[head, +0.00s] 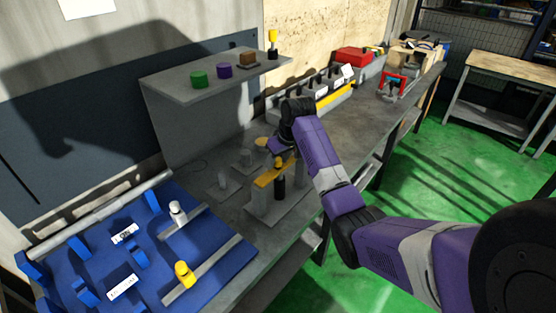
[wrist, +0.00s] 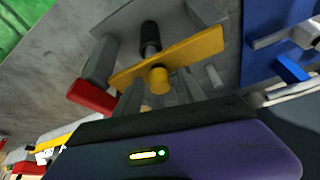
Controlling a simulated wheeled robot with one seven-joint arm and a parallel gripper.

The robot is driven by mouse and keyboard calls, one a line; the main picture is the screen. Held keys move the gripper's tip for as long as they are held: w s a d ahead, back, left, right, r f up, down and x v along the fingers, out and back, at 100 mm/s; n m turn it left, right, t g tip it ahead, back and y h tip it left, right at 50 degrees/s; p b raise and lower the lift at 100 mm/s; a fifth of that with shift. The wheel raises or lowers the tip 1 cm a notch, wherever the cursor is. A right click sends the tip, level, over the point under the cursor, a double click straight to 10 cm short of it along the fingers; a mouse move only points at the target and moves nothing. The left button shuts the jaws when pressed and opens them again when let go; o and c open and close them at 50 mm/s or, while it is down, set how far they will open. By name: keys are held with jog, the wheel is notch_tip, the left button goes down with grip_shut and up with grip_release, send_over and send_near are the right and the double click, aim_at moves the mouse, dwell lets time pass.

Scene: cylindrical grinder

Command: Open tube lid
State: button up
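The tube (head: 280,187) is black and stands upright in a grey stand with a yellow holder bar (head: 267,179) on the bench. The wrist view shows the black tube (wrist: 150,38), the yellow bar (wrist: 195,55) and the tube's yellow lid (wrist: 159,80). My gripper (head: 281,149) is above and just behind the bar, close to the lid. In the wrist view the lid appears beyond grey finger-like shapes. Whether these touch the lid, and how far apart the fingertips are, is unclear.
A raised grey shelf (head: 205,88) behind holds a green cylinder (head: 198,79), a purple cylinder (head: 224,71) and a brown block (head: 248,60). Grey pieces stand between.

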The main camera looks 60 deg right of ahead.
grip_shut()
dwell(1.2)
